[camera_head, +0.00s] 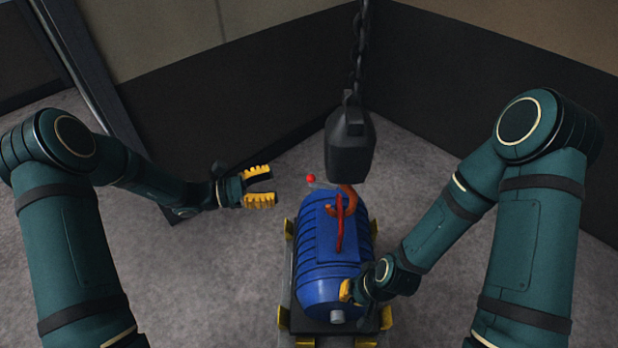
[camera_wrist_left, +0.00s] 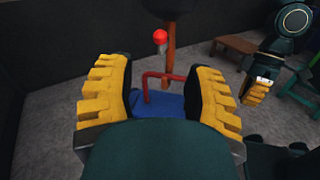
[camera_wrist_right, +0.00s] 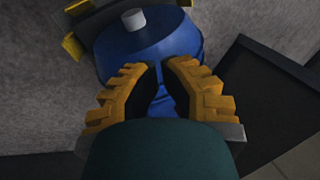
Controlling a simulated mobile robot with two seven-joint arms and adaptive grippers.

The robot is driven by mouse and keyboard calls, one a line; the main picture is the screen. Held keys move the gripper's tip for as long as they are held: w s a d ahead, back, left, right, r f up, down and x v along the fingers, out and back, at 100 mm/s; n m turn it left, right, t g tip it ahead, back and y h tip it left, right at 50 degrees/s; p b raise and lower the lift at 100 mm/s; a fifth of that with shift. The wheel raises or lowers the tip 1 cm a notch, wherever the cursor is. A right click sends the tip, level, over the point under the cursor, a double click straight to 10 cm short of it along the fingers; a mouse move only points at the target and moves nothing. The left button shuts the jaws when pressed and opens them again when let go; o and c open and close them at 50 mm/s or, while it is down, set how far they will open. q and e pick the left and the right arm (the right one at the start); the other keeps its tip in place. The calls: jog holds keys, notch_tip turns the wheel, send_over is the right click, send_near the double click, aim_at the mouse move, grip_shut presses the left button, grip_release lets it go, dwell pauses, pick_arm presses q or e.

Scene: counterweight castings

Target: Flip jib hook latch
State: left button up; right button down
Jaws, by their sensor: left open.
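A black hook block (camera_head: 350,145) hangs on a chain with an orange hook (camera_head: 350,198) below it. A lever with a red ball knob (camera_head: 311,178) sits left of the hook; the knob also shows in the left wrist view (camera_wrist_left: 160,36). The hook is at a red bar (camera_head: 339,235) on top of the blue casting (camera_head: 318,288); I cannot tell whether it is engaged. My left gripper (camera_head: 274,186) is open and empty, left of the knob and apart from it. My right gripper (camera_wrist_right: 163,68) has its fingertips nearly together at the casting's near end, with nothing visible between them.
The casting lies on a dark cart with yellow corner brackets (camera_head: 283,317). A brown bench (camera_wrist_left: 228,46) shows in the left wrist view. Dark wall panels (camera_head: 230,95) stand behind. The grey floor (camera_head: 225,250) left of the cart is clear.

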aim_at(311, 178)
pick_arm(q)
jog(key=x, duration=1)
jog(key=shift+d+b, duration=0.2)
jog(key=shift+b, duration=0.1)
